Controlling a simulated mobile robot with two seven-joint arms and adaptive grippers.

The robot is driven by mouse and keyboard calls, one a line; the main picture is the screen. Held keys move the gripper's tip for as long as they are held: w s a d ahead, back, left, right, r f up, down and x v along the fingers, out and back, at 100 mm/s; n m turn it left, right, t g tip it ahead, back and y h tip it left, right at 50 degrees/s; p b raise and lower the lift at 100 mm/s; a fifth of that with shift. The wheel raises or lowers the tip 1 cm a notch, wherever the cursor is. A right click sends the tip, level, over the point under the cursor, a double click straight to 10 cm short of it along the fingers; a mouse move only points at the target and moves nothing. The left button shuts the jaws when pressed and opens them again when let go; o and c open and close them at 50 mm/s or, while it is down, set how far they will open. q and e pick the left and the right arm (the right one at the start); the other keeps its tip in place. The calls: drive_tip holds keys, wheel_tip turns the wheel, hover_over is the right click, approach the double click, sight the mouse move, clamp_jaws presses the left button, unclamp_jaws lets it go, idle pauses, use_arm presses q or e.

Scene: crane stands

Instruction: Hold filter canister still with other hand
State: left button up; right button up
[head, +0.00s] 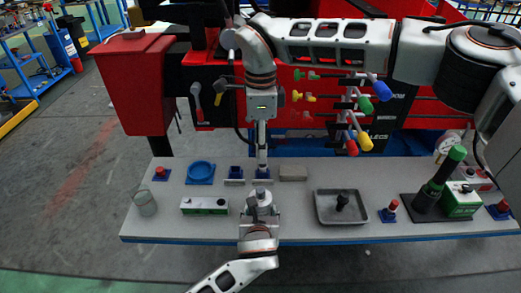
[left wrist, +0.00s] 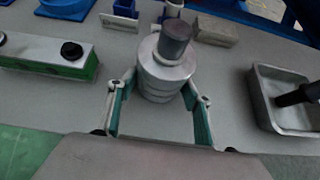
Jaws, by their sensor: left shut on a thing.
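A green-and-white box (head: 205,206) lies left of the canister, with a blue round dish (head: 200,171) behind it. A grey tray (head: 320,214) with a dark-handled thing stands to the right. A grey block (head: 293,173) lies behind. Red machinery with coloured levers rises beyond the bench.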

use_arm(q)
drive_tip(key=o, duration=1.4)
